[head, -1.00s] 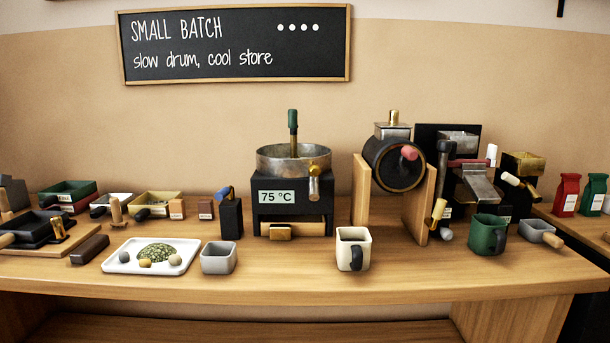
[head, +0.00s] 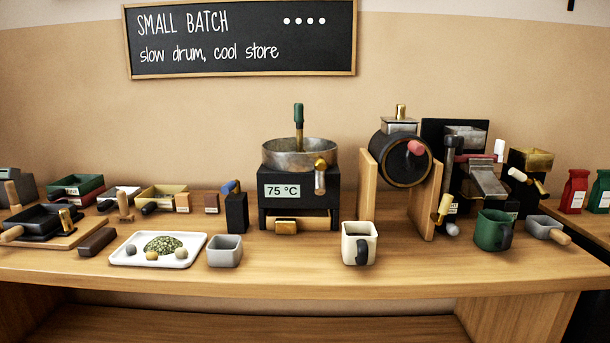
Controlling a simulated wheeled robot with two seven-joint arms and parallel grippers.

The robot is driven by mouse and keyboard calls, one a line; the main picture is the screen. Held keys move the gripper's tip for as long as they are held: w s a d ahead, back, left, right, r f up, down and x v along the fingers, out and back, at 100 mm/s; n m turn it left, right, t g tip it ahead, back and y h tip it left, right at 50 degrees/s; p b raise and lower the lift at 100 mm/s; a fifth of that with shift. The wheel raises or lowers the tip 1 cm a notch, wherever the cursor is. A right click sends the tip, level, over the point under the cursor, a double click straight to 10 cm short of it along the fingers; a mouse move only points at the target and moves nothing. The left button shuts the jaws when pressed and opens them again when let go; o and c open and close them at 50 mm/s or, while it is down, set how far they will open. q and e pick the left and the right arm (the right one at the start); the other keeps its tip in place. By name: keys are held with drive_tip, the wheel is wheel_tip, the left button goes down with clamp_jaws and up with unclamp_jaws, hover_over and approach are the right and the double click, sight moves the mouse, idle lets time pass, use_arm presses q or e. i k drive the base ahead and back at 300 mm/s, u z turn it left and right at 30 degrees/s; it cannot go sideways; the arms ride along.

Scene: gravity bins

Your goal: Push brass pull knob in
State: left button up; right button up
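Several brass-coloured knobs show in the head view, and I cannot tell for certain which is the pull knob. One brass pull (head: 285,225) is on the low wooden drawer front of the black unit (head: 313,190) marked 75 °C. A brass knob (head: 320,163) sits at the front rim of the round metal pan (head: 285,152) on that unit. A brass knob (head: 401,110) stands on top of the hopper over the black drum (head: 392,165). A brass-coloured handle (head: 444,208) hangs right of the drum stand. Neither gripper is in view.
A cream mug (head: 355,243) and a grey square cup (head: 224,251) stand in front of the black unit. A white tray (head: 128,262) lies left, a green mug (head: 487,230) right. The counter's front strip (head: 300,281) is clear.

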sight(319, 164)
drive_tip(key=k, duration=0.5)
drive_tip(key=u, duration=0.7)
drive_tip(key=i, duration=1.7)
drive_tip(key=z, duration=0.75)
